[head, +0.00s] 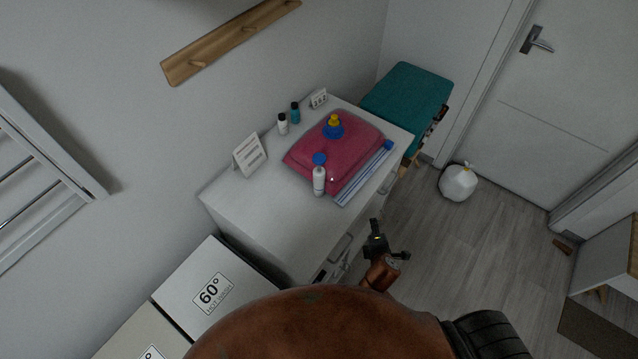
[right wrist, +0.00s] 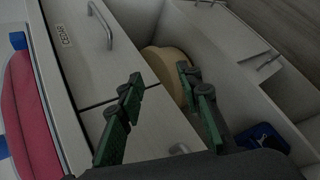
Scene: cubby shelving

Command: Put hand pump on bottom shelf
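I cannot tell for sure which thing is the hand pump. A small blue piece with a yellow top (head: 333,126) rests on a folded pink item (head: 318,150) on the white cabinet (head: 245,205). A dark blue object (right wrist: 262,138) lies at the lower right there. My left gripper is not in view.
An open drawer or bin (right wrist: 225,75) holds a round tan object (right wrist: 163,72). Small bottles (head: 283,124) and sign cards (head: 249,155) stand at the cabinet's back. A teal-topped box (head: 408,92) is beyond it. A white bag (head: 458,183) sits on otherwise clear floor near the door.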

